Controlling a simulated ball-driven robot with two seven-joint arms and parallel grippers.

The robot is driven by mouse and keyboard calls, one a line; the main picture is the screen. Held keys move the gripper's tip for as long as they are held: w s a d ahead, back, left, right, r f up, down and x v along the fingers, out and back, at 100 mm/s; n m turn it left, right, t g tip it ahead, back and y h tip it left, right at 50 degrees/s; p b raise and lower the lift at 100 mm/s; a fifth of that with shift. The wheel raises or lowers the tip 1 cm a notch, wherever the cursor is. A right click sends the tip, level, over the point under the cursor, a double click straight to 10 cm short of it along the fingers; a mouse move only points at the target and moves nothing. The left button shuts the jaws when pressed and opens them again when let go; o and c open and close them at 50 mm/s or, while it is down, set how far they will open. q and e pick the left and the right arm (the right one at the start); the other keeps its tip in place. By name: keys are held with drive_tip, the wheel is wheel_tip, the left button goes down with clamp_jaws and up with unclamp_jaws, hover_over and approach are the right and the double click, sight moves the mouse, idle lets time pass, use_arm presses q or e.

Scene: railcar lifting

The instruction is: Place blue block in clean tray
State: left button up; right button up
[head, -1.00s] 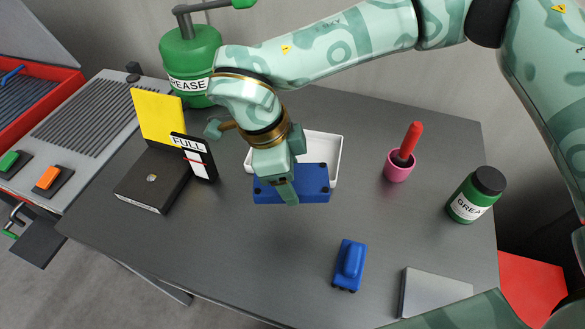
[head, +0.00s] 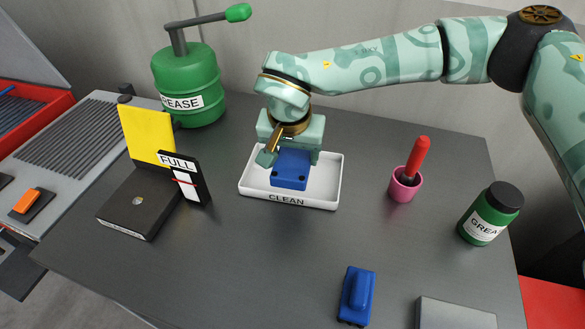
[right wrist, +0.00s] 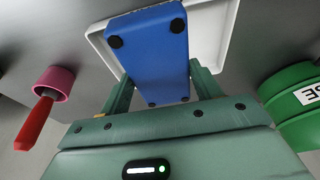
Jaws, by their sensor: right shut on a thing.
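The blue block (head: 291,172) has black round dots at its corners. My right gripper (head: 290,153) is shut on it, with one finger on each side. The block is over the inside of the white tray (head: 331,197) marked CLEAN. I cannot tell whether it touches the tray floor. In the right wrist view, the block (right wrist: 150,48) sits between the fingers of my gripper (right wrist: 160,88), with the white tray (right wrist: 222,25) behind it. My left gripper is not in view.
A black box with a yellow plate (head: 148,135) and a FULL sign (head: 186,178) stand left of the tray. A pink cup (head: 404,186) with a red-handled tool and a green jar (head: 490,214) stand right. A small blue car-shaped thing (head: 357,296) lies in front. A green grease pump (head: 187,85) stands behind.

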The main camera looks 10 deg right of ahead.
sight(293, 156)
drive_tip(key=w+f, duration=0.2)
drive_tip(key=w+f+b, duration=0.1)
drive_tip(key=shift+d+f, duration=0.3)
drive_tip(key=shift+f, duration=0.1)
drive_tip(key=x, duration=0.1)
drive_tip(key=b+x, duration=0.1)
drive_tip(key=x, duration=0.1)
drive_tip(key=shift+s+a+f, duration=0.15)
drive_tip(key=shift+f, duration=0.25)
drive_tip(key=shift+r, duration=0.1)
drive_tip(key=o, duration=1.2)
drive_tip(key=p+v, duration=0.3)
drive_tip(key=v, duration=0.9)
